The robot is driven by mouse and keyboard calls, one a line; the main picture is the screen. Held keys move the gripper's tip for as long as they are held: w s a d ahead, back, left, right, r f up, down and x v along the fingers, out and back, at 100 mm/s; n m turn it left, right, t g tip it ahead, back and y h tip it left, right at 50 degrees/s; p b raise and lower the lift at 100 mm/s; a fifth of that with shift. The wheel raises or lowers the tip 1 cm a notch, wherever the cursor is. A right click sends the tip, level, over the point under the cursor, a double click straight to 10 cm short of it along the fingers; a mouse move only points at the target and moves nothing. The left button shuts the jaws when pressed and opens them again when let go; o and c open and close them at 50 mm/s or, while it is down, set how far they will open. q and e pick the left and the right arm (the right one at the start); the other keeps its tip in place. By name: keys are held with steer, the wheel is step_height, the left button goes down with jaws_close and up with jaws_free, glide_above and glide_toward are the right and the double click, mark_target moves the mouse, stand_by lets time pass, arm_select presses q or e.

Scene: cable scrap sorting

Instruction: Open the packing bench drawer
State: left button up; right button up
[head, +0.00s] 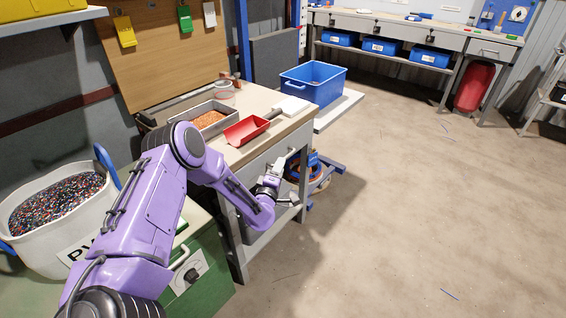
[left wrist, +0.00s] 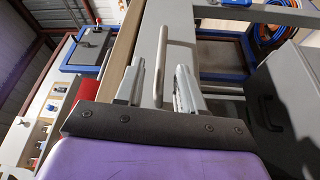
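The packing bench (head: 262,108) stands in the middle of the head view, with a grey drawer front (head: 262,168) under its wooden top. The drawer looks shut, partly hidden by my left arm. Its pale bar handle (left wrist: 176,35) shows in the left wrist view, and a bit of it shows in the head view (head: 293,153). My left gripper (head: 277,166) is at the drawer front. In the left wrist view its two fingers (left wrist: 160,66) are apart, one on each side of the handle bar, with gaps visible. My right gripper is not in view.
On the bench top are a red scoop (head: 246,131), a tray of orange granules (head: 208,121) and a white item (head: 291,106). A blue crate (head: 312,83) stands behind the bench. A green cabinet (head: 205,265) is at front left. The floor to the right is clear.

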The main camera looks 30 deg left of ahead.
arm_select(q)
steer(key=x, duration=0.5)
